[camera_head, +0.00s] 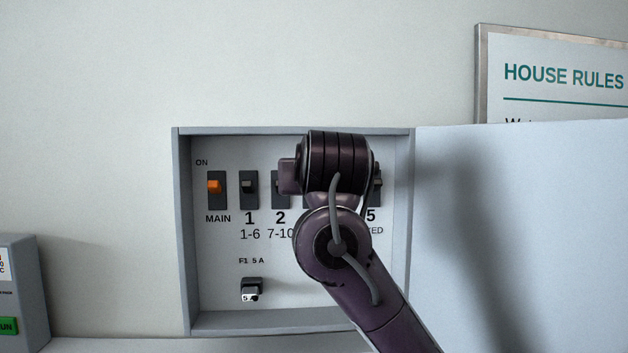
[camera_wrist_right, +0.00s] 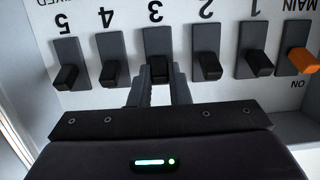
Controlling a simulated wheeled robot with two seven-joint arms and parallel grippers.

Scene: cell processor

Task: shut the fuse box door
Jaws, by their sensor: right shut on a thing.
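The grey fuse box (camera_head: 186,250) is on the wall in the head view. Its door (camera_head: 540,230) is swung wide open to the right. My right arm reaches in front of the box and hides part of the switch row and my right gripper's fingers. In the right wrist view, which is upside down, my right gripper (camera_wrist_right: 158,88) is shut on the black lever of switch 3 (camera_wrist_right: 156,43), with one finger on each side. The gripper is away from the door. My left gripper is out of view.
An orange main switch (camera_head: 215,187) and switch 1 (camera_head: 249,187) show left of my arm. Below them is a fuse (camera_head: 251,291). A framed house rules sign (camera_head: 560,75) hangs behind the door. A grey unit with a green button (camera_head: 8,326) stands at the left.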

